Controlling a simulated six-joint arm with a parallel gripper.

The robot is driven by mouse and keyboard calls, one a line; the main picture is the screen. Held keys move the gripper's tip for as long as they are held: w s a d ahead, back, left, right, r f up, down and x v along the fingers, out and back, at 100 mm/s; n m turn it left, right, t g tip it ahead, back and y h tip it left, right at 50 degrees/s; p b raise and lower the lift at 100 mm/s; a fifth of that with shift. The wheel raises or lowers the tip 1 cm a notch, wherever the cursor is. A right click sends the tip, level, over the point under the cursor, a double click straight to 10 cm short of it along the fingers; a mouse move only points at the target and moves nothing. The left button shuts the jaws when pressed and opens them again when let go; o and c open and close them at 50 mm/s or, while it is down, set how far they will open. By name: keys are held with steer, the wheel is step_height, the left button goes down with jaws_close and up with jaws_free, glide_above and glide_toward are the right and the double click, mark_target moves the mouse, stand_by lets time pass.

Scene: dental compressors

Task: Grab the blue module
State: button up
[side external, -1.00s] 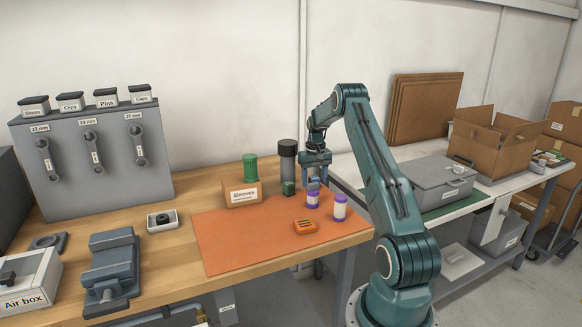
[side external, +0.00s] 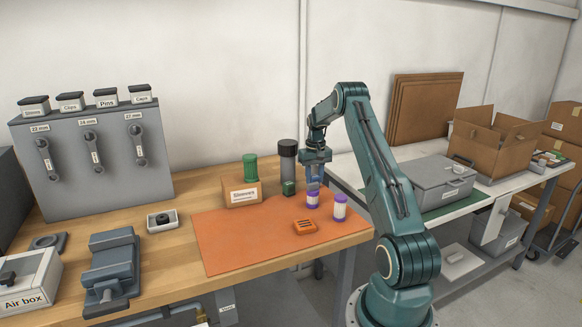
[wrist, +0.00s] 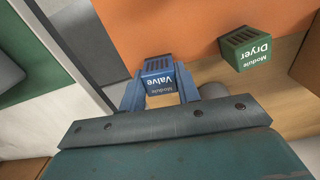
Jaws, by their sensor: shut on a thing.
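The blue module (wrist: 159,72), labelled "Module Valve", sits between the two blue fingers of my gripper (wrist: 160,92) in the wrist view. The fingers press on its left and right sides, and my gripper is shut on it. In the side view my gripper (side external: 314,182) points down at the far right part of the orange mat (side external: 240,240). There the blue module is hard to tell apart from the fingers. I cannot tell whether its underside touches the surface.
A green module (wrist: 247,50), labelled "Dryer", stands close by. The mat's left half is clear.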

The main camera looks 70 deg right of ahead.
mark_target(314, 176)
step_height(314, 176, up, 19)
steer(key=shift+r, duration=0.15)
stand_by(0.5)
stand_by(1.0)
